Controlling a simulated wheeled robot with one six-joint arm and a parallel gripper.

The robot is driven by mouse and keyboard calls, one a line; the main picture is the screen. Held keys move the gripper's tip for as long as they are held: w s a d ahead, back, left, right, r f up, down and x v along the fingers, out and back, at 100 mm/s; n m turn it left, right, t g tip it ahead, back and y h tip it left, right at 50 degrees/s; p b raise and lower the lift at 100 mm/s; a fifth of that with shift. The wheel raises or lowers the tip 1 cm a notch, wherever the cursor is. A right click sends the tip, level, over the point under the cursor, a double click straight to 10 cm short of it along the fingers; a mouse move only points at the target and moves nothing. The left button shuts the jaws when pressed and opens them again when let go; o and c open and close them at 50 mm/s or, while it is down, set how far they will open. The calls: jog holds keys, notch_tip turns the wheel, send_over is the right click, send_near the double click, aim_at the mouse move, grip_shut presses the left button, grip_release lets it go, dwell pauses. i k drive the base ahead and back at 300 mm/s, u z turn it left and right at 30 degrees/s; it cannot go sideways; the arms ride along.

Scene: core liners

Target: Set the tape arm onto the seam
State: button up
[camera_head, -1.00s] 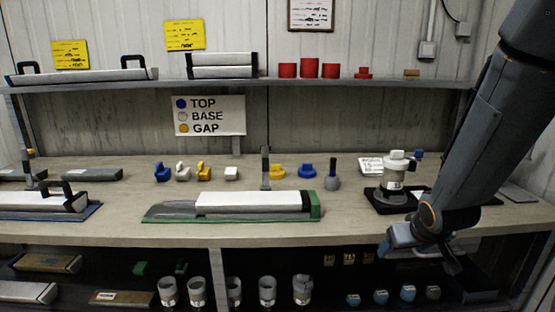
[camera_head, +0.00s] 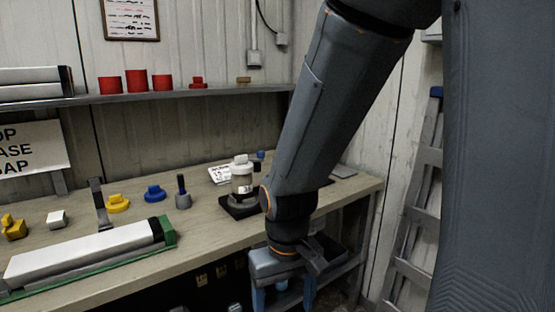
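A grey upright arm (camera_head: 100,206), which looks like the tape arm, stands raised at the liner's back edge. I cannot make out the seam on the liner. My gripper (camera_head: 283,296) hangs pointing down in front of the bench's front edge, right of the liner and apart from it. Its two blue fingers are spread with nothing held between them; the tips reach near the picture's lower edge.
Yellow (camera_head: 118,203) and blue (camera_head: 154,193) pieces and a dark-handled grey tool (camera_head: 182,194) stand behind the liner. A white-capped device (camera_head: 242,178) sits on a black base near my arm. A shelf (camera_head: 150,94) holds red cups. A ladder (camera_head: 415,200) leans at right.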

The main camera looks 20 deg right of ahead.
aim_at(261, 155)
jog(key=z, duration=0.25)
jog(key=k, duration=0.6)
jog(key=u, duration=0.75)
jog(key=i, duration=1.2)
jog(key=z, duration=0.45)
